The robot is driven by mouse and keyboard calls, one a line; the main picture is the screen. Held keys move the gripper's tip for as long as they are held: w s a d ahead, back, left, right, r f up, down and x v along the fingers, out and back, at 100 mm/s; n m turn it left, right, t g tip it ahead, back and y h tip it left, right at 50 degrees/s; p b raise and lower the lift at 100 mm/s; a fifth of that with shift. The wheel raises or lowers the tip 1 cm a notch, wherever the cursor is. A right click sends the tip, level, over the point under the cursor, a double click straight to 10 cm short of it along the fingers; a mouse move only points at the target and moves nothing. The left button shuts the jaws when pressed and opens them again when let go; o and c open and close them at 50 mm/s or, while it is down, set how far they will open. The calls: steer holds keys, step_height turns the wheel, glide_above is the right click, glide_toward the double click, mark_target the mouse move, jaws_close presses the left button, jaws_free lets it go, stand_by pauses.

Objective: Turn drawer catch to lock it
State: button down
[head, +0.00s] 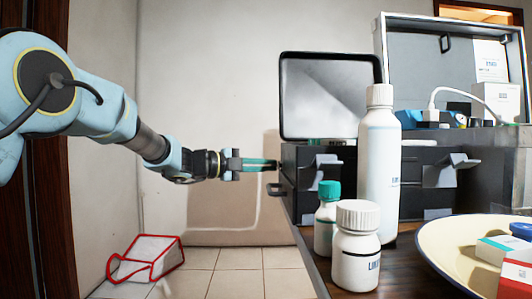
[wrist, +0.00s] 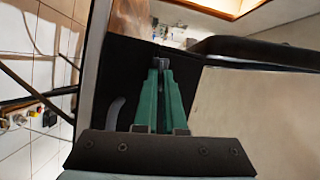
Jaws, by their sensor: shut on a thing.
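My gripper (head: 274,164) reaches in from the left with its green fingers level, at the left side of the black case (head: 302,210). In the wrist view the two green fingers of my gripper (wrist: 161,66) come together at a small dark piece, which looks like the drawer catch (wrist: 161,62). The fingers are shut on it and mostly cover it, so its turn angle cannot be told. A curved dark handle (wrist: 115,114) stands on the black face left of the fingers; in the head view a handle (head: 277,189) shows below the fingertips.
A tall white bottle (head: 379,170), smaller bottles (head: 356,245) and a cream plate (head: 440,235) stand on the wooden table. A red-edged white box (head: 147,258) lies on the floor. Space left of the case is open.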

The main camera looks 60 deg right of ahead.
steer(key=shift+w+d+r+n+g+y+p, duration=0.15)
steer(key=shift+n+y+p, duration=1.4)
steer(key=shift+p, duration=4.25)
steer(key=shift+d+r+n+g+y+p, duration=0.2)
steer(key=shift+n+y+p, duration=0.6)
steer(key=shift+n+p, duration=3.3)
steer(key=shift+w+a+f+n+g+y+p, duration=0.2)
steer(key=shift+y+p, duration=0.95)
steer(key=shift+p, duration=6.35)
steer(key=shift+s+d+r, duration=0.1)
steer(key=shift+d+r, duration=0.05)
steer(key=shift+d, duration=0.05)
steer(key=c, duration=1)
jaws_free()
steer(key=shift+r+g, duration=0.1)
steer(key=shift+g, duration=0.15)
steer(key=b+v, duration=0.1)
steer(key=v, duration=0.9)
steer(key=shift+w+a+r+b, duration=0.2)
steer(key=shift+w+b, duration=0.1)
steer(key=shift+b, duration=0.1)
